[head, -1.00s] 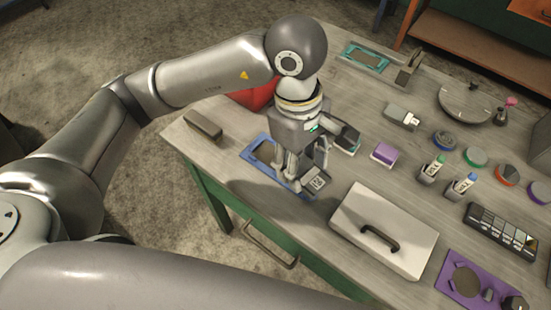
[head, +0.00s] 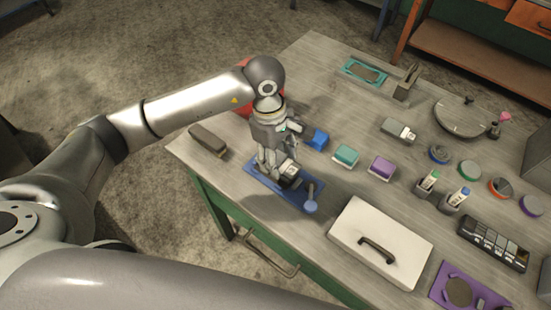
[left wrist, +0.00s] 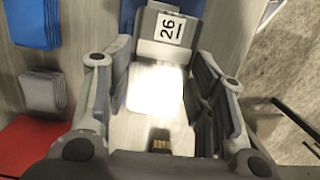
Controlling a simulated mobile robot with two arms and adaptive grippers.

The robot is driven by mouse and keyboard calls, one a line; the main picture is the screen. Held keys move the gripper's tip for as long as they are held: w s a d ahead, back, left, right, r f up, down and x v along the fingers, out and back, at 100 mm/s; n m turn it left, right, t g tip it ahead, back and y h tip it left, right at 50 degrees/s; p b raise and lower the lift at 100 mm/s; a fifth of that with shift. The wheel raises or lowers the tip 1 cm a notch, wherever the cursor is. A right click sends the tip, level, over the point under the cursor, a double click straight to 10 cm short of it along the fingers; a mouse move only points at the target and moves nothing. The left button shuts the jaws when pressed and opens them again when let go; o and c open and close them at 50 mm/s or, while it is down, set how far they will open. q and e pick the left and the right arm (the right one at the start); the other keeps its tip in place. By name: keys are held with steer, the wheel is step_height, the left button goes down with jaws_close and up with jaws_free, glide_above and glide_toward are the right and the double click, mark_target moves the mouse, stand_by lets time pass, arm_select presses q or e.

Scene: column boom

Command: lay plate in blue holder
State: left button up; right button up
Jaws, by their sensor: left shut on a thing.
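My left gripper (head: 272,168) points down over the blue holder (head: 262,184) near the table's front left. In the left wrist view the gripper's fingers (left wrist: 160,95) are shut on the plate (left wrist: 153,92), a pale, brightly lit piece with a grey end block marked 26. The block's dark and white end (head: 290,172) shows beside the fingers in the head view. The plate sits above the holder's left half; whether it touches cannot be told. The holder also shows behind the plate in the wrist view (left wrist: 127,14). My right gripper is out of view.
A blue block (head: 318,138), a teal block (head: 346,155) and a purple block (head: 382,167) stand to the right. A white case (head: 380,242) lies in front of them. A dark brush (head: 207,140) is left, and a red thing (head: 245,98) is partly hidden behind my arm.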

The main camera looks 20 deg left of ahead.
arm_select(q)
steer(key=shift+w+a+f, duration=0.25)
steer(key=shift+w+f, duration=0.05)
steer(key=shift+f, duration=0.1)
steer(key=f, duration=0.1)
steer(key=f+p, duration=0.2)
steer(key=shift+w+a, duration=0.2)
steer(key=shift+a, duration=0.05)
steer(key=shift+f, duration=0.45)
steer(key=shift+f, duration=0.1)
steer(key=o, duration=1.1)
steer(key=shift+f+b, duration=0.1)
steer(key=shift+b, duration=0.2)
steer(key=o, duration=0.4)
steer(key=shift+o, duration=0.2)
